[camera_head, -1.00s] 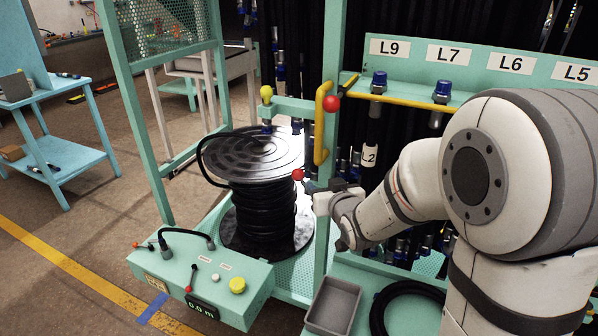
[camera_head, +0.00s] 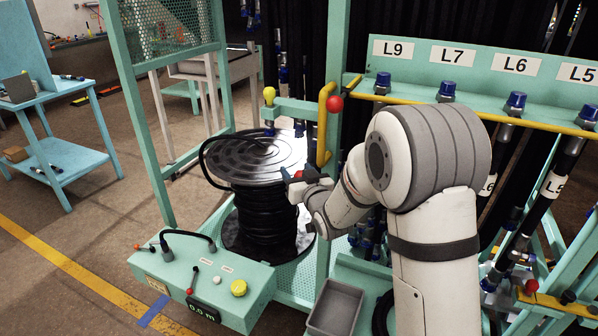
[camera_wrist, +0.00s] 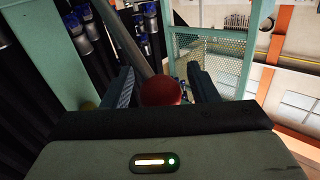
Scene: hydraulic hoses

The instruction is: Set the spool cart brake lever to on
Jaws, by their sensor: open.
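My gripper (camera_head: 289,174) is open at the right side of the black hose spool (camera_head: 262,160). In the wrist view, a red ball knob (camera_wrist: 160,91) sits between the two spread fingers of my gripper (camera_wrist: 160,78), with a grey rod running up from it. This appears to be the lever knob beside the spool, of which only a small red part shows (camera_head: 298,174) in the head view. I cannot tell whether either finger touches it. No on or off marking is readable at the lever, so its setting is unclear.
Another red ball knob (camera_head: 335,104) stands near the yellow handle (camera_head: 325,125) on the green post. A control box (camera_head: 215,284) with a small red-tipped lever stands in front of the spool. A grey bin (camera_head: 335,307) lies below my arm. Hanging hoses crowd the right.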

